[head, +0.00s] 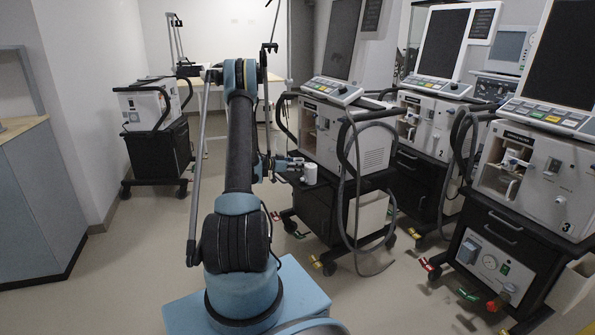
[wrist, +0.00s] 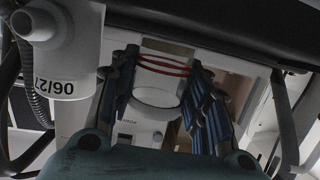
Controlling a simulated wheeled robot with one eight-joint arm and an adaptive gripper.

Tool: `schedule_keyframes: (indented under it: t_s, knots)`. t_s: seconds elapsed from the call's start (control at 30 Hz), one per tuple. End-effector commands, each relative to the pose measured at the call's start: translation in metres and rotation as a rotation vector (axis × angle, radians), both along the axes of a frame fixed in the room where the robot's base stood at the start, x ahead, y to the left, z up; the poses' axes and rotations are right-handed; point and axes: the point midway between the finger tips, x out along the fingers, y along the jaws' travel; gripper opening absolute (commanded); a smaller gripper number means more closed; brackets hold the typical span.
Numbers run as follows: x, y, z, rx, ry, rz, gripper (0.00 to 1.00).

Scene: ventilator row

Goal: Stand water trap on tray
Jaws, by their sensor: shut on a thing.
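My gripper (wrist: 160,95) has its blue-ribbed fingers on both sides of the water trap (wrist: 158,97), a pale, cup-like piece with red rings, and is shut on it. In the head view my gripper (head: 284,166) is at the front of the left ventilator (head: 345,135), just above its dark cart top. The trap is too small to make out there. The black surface at the top of the wrist view appears to be the tray (wrist: 235,45). I cannot tell whether the trap touches it.
A white cylinder (head: 310,173) stands at the cart top's front, right of my gripper. A white part labelled 06/27 (wrist: 62,60) is close beside my gripper in the wrist view. Hoses (head: 358,190) hang at the cart's right.

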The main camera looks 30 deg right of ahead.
Motion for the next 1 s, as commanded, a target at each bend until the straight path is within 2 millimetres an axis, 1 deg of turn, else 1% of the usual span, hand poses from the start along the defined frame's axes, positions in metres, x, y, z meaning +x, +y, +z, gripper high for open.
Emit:
schedule_keyframes:
  t_s: [0.03,0.17,0.5,0.53,0.57,0.6,0.63,1.0]
  knots:
    - [0.0,0.0,-0.007,0.0,0.0,0.0,0.19]
    - [0.0,0.0,-0.017,0.0,0.0,0.0,0.19]
    - [0.0,0.0,-0.02,0.0,0.0,0.001,0.19]
    - [0.0,0.0,-0.02,0.0,0.0,0.001,0.45]
    - [0.0,0.0,-0.02,0.0,0.0,0.001,0.52]
    - [0.0,0.0,-0.019,0.0,0.0,0.001,0.61]
    - [0.0,0.0,-0.019,0.0,0.0,0.001,0.63]
    - [0.0,0.001,-0.018,0.0,0.0,0.001,0.63]
